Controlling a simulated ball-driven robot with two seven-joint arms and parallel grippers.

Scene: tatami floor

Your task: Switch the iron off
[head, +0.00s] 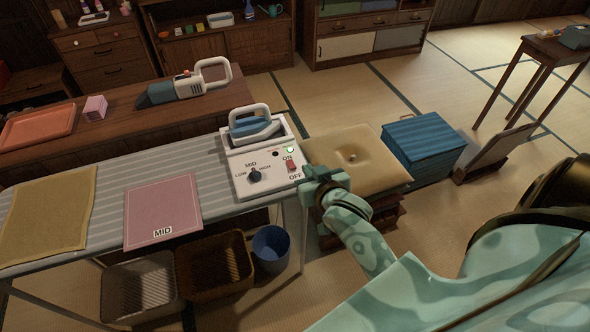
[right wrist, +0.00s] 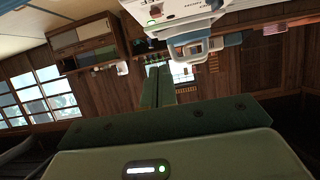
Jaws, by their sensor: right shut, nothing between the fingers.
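The iron (head: 254,127), blue and white with a light handle, rests on a white station at the right end of the striped ironing board. The station's front panel (head: 240,187) has a dark dial (head: 254,175) marked LOW, MID and HIGH, and a red switch (head: 291,165) between ON and OFF. A green light (head: 290,150) glows above the switch; which way the switch is tipped is too small to tell. My right gripper (head: 310,180) is shut and empty, just right of the panel near the switch. Its closed fingers (right wrist: 158,86) show in the right wrist view. My left gripper is out of view.
A pink cloth (head: 160,205) tagged MID and a yellow cloth (head: 48,215) lie on the board. A tan cushion (head: 352,158) on a stand and a blue box (head: 420,148) stand right of the station. Baskets (head: 212,268) and a blue bin (head: 271,248) sit below.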

